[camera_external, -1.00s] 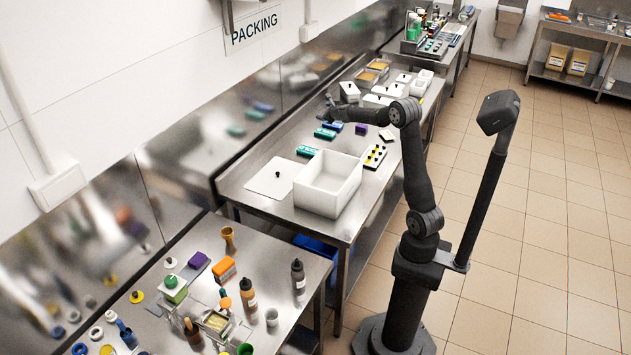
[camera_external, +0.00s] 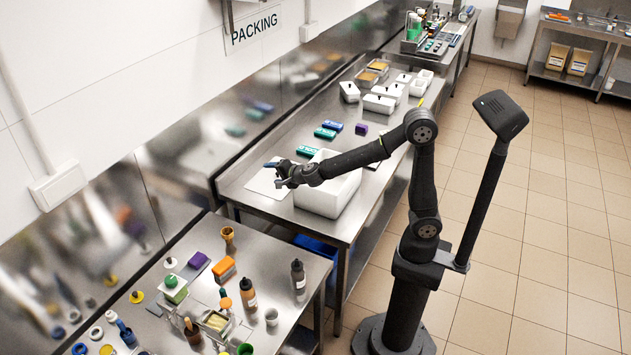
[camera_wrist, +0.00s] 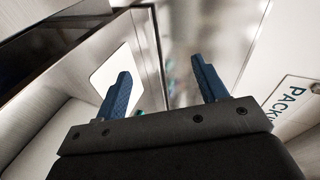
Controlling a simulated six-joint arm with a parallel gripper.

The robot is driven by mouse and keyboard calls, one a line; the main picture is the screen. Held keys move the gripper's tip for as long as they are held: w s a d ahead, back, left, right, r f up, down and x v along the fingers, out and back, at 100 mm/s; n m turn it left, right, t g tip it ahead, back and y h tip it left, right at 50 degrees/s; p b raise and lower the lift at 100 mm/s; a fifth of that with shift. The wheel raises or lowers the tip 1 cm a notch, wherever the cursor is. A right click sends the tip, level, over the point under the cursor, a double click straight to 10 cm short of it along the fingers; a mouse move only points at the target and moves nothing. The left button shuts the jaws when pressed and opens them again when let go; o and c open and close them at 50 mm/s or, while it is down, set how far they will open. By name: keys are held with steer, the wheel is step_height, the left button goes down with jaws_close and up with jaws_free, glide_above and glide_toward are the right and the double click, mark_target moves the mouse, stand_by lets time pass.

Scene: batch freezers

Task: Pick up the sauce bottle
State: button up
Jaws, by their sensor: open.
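Two upright squeeze bottles stand on the near steel table in the external view. I cannot tell which one is the sauce bottle. My gripper (camera_external: 277,174) is above the second table, over the white lid and beside the big white box, well behind both bottles. In the wrist view its blue fingers (camera_wrist: 161,82) are spread, with nothing between them. No bottle shows in the wrist view.
The large white box (camera_external: 340,197) and the flat white lid (camera_external: 266,184) lie under my arm. A gap separates the two tables.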

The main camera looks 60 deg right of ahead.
steer(key=s+a+n+y, duration=0.1)
steer(key=s+a+n, duration=0.4)
steer(key=s+a, duration=0.45)
steer(key=s+a+f+n+y, duration=0.15)
steer(key=s+a+n, duration=0.4)
steer(key=s, duration=0.85)
steer(key=s+a+f+n+y, duration=0.1)
steer(key=s+a+n+y, duration=0.2)
steer(key=s+n, duration=0.8)
steer(key=m, duration=0.2)
glide_toward(303, 267)
steer(key=shift+n+h, duration=0.25)
steer(key=x, duration=0.7)
steer(key=shift+a+r, duration=0.1)
steer(key=shift+a, duration=0.2)
steer(key=shift+x, duration=2.5)
steer(key=shift+w+d, duration=0.1)
steer(key=shift+d, duration=0.1)
steer(key=shift+c, duration=0.5)
jaws_close()
